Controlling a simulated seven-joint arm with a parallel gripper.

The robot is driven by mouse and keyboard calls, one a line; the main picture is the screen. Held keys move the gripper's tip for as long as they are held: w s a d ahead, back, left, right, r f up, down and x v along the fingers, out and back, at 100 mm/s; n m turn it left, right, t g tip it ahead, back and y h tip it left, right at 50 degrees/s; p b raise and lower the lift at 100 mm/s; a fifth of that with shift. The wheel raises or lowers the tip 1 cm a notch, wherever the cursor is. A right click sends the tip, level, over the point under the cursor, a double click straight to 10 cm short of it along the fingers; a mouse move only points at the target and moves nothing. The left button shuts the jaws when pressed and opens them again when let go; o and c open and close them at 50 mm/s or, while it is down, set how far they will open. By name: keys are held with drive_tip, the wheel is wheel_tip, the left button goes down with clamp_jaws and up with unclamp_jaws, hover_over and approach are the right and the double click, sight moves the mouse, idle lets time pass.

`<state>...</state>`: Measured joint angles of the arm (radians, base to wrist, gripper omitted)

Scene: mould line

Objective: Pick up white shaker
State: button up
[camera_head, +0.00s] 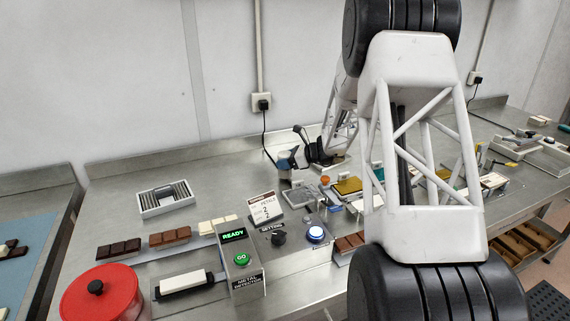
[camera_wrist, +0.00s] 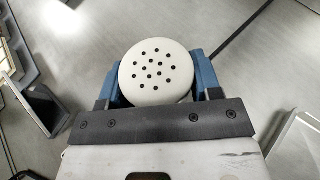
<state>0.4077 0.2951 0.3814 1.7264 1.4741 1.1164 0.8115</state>
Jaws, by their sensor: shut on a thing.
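The white shaker (camera_wrist: 156,72) shows from above in the wrist view, with a round white top full of dark holes. My gripper (camera_wrist: 160,84) is shut on it, one blue finger at its left side and one at its right. The shaker's lower body is hidden below its top. In the head view my gripper (camera_head: 288,159) is small, at the back middle of the steel bench, and the shaker is mostly hidden there. Whether its base touches the bench is unclear.
A white tray (camera_head: 166,198) stands left of my gripper. In front are a small sign (camera_head: 265,207), a control box reading READY (camera_head: 241,262), chocolate bars (camera_head: 170,238) and a red lidded pot (camera_head: 103,296). My arm hides part of the right side. Bare bench lies around the tray.

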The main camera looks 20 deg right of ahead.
wheel_tip(320, 180, up, 9)
drive_tip(key=shift+f, duration=0.1)
idle(0.4)
